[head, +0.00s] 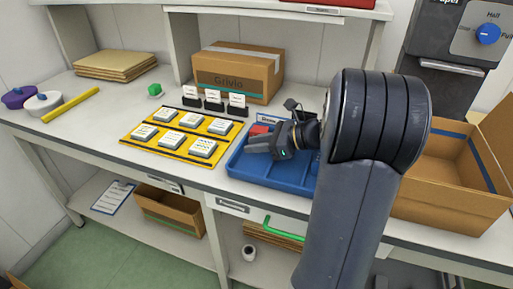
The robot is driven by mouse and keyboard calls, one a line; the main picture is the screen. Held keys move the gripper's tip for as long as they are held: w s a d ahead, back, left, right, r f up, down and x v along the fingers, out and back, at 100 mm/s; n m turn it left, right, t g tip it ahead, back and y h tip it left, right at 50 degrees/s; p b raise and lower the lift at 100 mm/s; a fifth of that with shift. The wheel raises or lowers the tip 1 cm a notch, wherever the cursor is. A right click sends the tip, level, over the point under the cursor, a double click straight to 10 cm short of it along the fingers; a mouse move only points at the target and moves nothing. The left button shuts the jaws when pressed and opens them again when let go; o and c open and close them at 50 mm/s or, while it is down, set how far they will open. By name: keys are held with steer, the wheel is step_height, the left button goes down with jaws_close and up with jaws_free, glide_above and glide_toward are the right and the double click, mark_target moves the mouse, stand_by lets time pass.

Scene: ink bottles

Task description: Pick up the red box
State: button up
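A small red box (260,130) shows at the back left of the blue tray (270,176), partly hidden by my gripper. My gripper (260,146) is over the tray's left part, its fingers pointing left, just in front of the red box. Whether it touches the box, and whether its fingers are open or shut, I cannot tell. My arm hides the right part of the tray.
A yellow mat (172,147) with several white boxes lies left of the tray. Black holders with white cards (213,98) stand behind it, before a closed cardboard box (236,73). An open carton (452,180) stands at the right. The bench's front left is mostly clear.

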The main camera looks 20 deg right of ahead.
steer(key=o, duration=1)
steer(key=shift+d, duration=0.1)
steer(key=shift+c, duration=0.2)
steer(key=shift+r, duration=0.1)
